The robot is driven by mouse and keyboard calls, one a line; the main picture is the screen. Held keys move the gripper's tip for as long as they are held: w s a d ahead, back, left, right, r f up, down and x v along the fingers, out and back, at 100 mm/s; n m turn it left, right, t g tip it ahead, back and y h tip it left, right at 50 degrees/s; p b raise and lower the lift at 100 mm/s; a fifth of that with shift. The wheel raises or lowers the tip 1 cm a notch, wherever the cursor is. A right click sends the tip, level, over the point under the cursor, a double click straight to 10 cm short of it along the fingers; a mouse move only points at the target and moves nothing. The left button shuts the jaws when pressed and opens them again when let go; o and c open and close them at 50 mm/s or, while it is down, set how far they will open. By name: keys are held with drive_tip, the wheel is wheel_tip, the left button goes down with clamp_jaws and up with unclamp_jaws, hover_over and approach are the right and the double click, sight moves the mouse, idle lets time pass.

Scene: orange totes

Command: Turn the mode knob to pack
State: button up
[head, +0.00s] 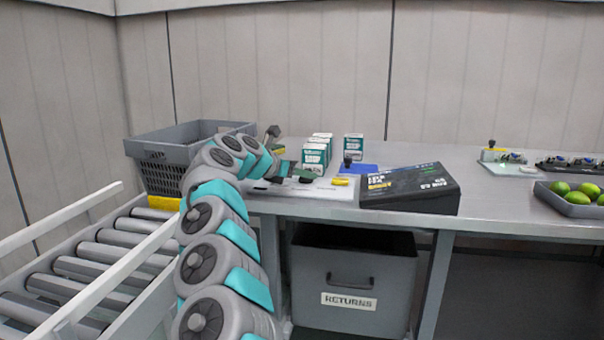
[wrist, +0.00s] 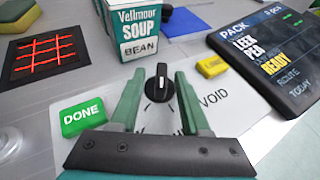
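In the wrist view, the black mode knob (wrist: 160,90) stands on a white panel (wrist: 228,112) with its white pointer line toward the top of the picture. My gripper (wrist: 158,80) is open, with one teal finger on each side of the knob and no visible grip on it. "VOID" is printed on the panel right of the knob; other lettering near the fingers is partly hidden, and I see no "pack" label on the panel. In the head view my gripper (head: 287,170) is over the panel (head: 318,190), and the knob cannot be made out.
A green DONE button (wrist: 83,116) is left of the knob and a yellow button (wrist: 212,66) right of it. A dark display (head: 410,188) reading "PACK" stands on the right. Soup cartons (head: 314,157) stand behind. A grey crate (head: 165,180) is at left.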

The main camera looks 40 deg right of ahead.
drive_tip(key=shift+b+v, duration=0.5)
drive_tip(key=shift+v, duration=3.35)
